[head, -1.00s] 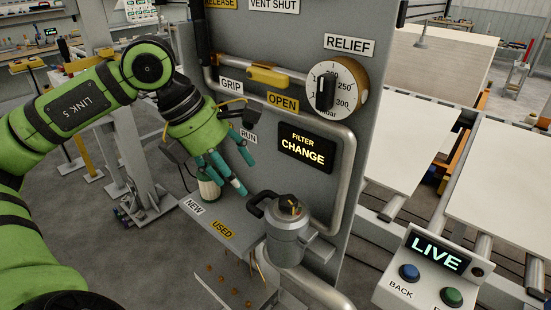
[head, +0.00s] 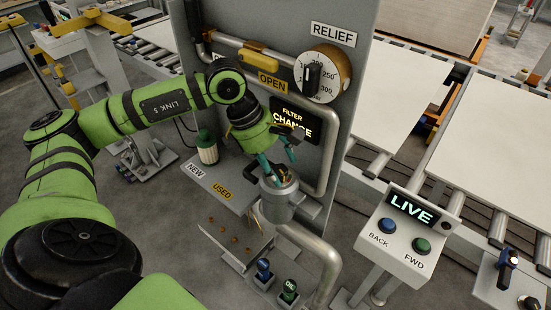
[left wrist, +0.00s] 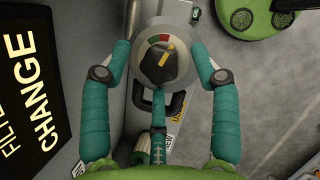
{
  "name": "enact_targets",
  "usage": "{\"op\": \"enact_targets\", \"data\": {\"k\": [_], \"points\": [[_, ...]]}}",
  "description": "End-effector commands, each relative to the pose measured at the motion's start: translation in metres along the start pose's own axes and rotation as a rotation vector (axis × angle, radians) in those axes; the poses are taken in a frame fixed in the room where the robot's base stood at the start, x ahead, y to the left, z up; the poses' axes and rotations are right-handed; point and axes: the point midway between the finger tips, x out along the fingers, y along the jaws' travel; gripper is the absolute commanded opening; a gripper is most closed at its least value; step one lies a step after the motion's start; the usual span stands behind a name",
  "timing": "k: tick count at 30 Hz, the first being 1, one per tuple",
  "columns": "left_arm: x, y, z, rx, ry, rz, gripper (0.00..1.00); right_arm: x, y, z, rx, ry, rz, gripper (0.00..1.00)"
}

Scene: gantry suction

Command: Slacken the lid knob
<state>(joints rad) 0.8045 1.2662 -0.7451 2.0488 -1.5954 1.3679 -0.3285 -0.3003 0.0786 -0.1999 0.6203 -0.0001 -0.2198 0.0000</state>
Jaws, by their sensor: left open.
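The lid knob (left wrist: 157,66) is a dark round knob with a yellow pointer, on top of a grey metal filter housing (head: 277,208). A red and green marking shows beside the pointer in the left wrist view. My left gripper (head: 278,167) is open just above the lid, pointing down. In the left wrist view its teal fingers (left wrist: 161,62) spread on both sides of the lid, with a third finger below the knob. I see no finger closed on the knob. In the head view the fingers partly hide the knob. My right gripper is out of view.
A panel (head: 348,130) with a lit FILTER CHANGE sign (head: 297,121) and pipe stands directly behind the housing. A shelf (head: 213,184) marked NEW and USED holds a white filter with a green top (head: 207,149). A LIVE console (head: 398,235) stands at right.

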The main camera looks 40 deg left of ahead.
Motion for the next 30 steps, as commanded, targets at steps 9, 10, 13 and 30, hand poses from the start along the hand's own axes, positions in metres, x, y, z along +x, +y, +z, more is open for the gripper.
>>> {"op": "enact_targets", "data": {"k": [9, 10, 13, 30], "points": [[0.001, 0.0, 0.0, -0.001, -0.001, 0.001, 0.38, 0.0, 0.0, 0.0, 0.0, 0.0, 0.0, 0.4], [0.001, 0.0, 0.0, -0.001, -0.001, 0.001, 0.26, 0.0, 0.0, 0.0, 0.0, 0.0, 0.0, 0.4], [0.001, 0.0, 0.0, -0.001, 0.0, 0.0, 0.08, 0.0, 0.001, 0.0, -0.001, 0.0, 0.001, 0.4], [0.007, -0.003, -0.002, -0.154, -0.002, 0.062, 0.08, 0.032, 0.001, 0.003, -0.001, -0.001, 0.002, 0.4]]}}
